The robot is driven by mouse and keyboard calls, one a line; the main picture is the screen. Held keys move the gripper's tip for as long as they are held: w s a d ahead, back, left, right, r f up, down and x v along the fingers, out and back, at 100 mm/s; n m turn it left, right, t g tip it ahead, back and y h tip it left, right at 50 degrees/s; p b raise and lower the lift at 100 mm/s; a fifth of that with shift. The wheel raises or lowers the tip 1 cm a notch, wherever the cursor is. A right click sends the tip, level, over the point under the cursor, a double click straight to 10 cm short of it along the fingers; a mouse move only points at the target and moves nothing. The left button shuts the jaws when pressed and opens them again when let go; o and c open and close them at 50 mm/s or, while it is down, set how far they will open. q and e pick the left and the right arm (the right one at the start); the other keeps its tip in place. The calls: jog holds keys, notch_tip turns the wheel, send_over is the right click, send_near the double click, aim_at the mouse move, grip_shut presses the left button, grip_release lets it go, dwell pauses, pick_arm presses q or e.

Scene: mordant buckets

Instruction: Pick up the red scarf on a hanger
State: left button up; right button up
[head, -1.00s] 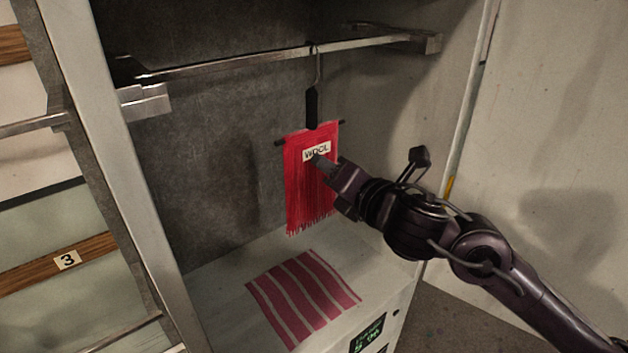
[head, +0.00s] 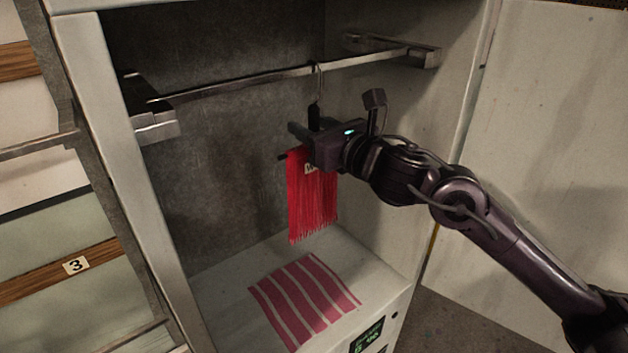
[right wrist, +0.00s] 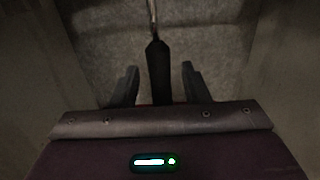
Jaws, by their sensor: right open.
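The red fringed scarf (head: 312,208) hangs on a hanger inside the open cabinet. The hanger's black grip (head: 314,112) and wire hook (head: 319,82) show above it, hooked over the metal rail. My right gripper (head: 301,128) is open in front of the scarf's top and hides part of its label and hanger bar. In the right wrist view, the black grip (right wrist: 159,72) stands upright between the two spread fingers (right wrist: 158,84), with gaps on both sides. My left gripper is not in view.
The metal rail (head: 235,82) crosses the cabinet above my right gripper. A pink striped cloth or pattern (head: 303,300) lies on the cabinet floor. The cabinet's side wall is close on the right.

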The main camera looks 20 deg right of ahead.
jog(key=shift+w+a+r, duration=0.2)
jog(key=shift+w+r, duration=0.05)
jog(key=shift+w, duration=0.4)
jog(key=shift+w+a+f, duration=0.15)
jog(key=shift+w+f, duration=0.1)
jog(key=shift+w, duration=0.1)
jog(key=shift+s, duration=0.1)
jog(key=shift+c, duration=1.4)
grip_shut()
jog(key=shift+r, duration=0.1)
